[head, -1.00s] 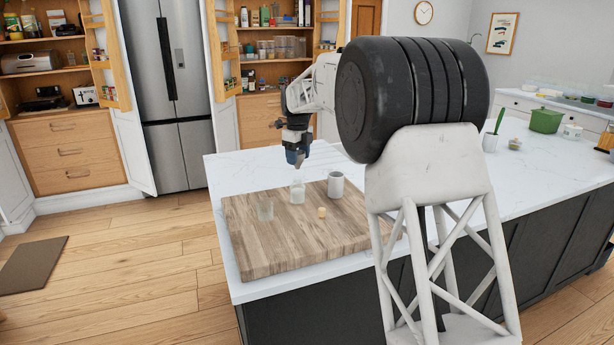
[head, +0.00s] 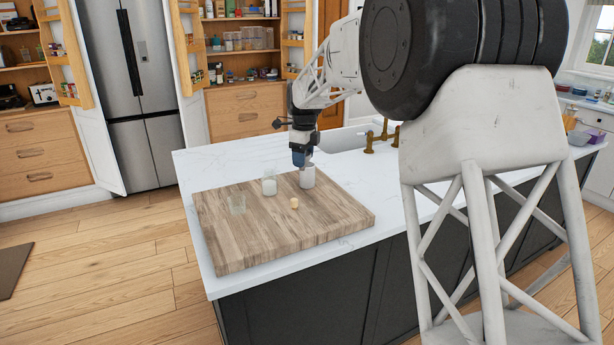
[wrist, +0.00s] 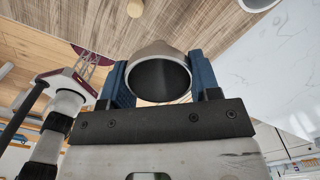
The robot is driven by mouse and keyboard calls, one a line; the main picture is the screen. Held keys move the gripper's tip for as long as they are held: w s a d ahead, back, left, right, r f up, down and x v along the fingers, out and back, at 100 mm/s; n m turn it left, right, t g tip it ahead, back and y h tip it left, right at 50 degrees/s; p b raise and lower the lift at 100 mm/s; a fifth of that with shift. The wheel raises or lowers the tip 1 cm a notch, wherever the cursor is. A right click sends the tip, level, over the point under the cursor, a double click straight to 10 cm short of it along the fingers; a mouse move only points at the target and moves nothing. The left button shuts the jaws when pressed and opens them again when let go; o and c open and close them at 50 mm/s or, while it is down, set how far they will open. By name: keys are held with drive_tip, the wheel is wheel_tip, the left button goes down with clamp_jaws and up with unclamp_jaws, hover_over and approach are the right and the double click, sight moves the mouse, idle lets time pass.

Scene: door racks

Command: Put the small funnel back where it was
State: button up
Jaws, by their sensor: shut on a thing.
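My gripper (head: 302,160) is shut on the small funnel (wrist: 158,72). In the wrist view the funnel is grey, its dark round mouth facing the camera, between two blue fingers; its lower end is hidden. In the head view the fingers hide the funnel and overlap the top of a white cup (head: 307,178); I cannot tell whether they touch it. The cork-coloured piece also shows in the wrist view (wrist: 135,8).
The board lies on a white island counter (head: 207,165). Open shelves and a steel fridge (head: 140,90) stand farther back. The board's front part is bare.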

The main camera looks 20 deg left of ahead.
drive_tip(key=shift+n, duration=0.4)
drive_tip(key=shift+s+d+f, duration=0.1)
drive_tip(key=shift+s+d, duration=0.2)
drive_tip(key=shift+d, duration=0.6)
drive_tip(key=shift+s+d+f, duration=0.15)
drive_tip(key=shift+s+d, duration=0.15)
drive_tip(key=shift+d, duration=0.55)
drive_tip(key=shift+s+d+f, duration=0.1)
drive_tip(key=shift+s+d, duration=0.2)
drive_tip(key=shift+d, duration=0.6)
drive_tip(key=shift+w+a, duration=0.1)
drive_tip(key=shift+w, duration=0.05)
drive_tip(key=w+a, duration=0.3)
drive_tip(key=w, duration=0.4)
drive_tip(key=w+a+f, duration=0.1)
drive_tip(key=w+a, duration=0.3)
drive_tip(key=w, duration=0.3)
drive_tip(key=shift+a+f, duration=0.25)
drive_tip(key=shift+f, duration=0.1)
drive_tip(key=shift+s+f, duration=0.1)
drive_tip(key=shift+f, duration=1.55)
drive_tip(key=shift+f, duration=0.6)
drive_tip(key=o, duration=0.9)
drive_tip(key=shift+f, duration=0.1)
drive_tip(key=r, duration=1.3)
drive_tip(key=shift+d+r, duration=0.2)
drive_tip(key=shift+d, duration=0.05)
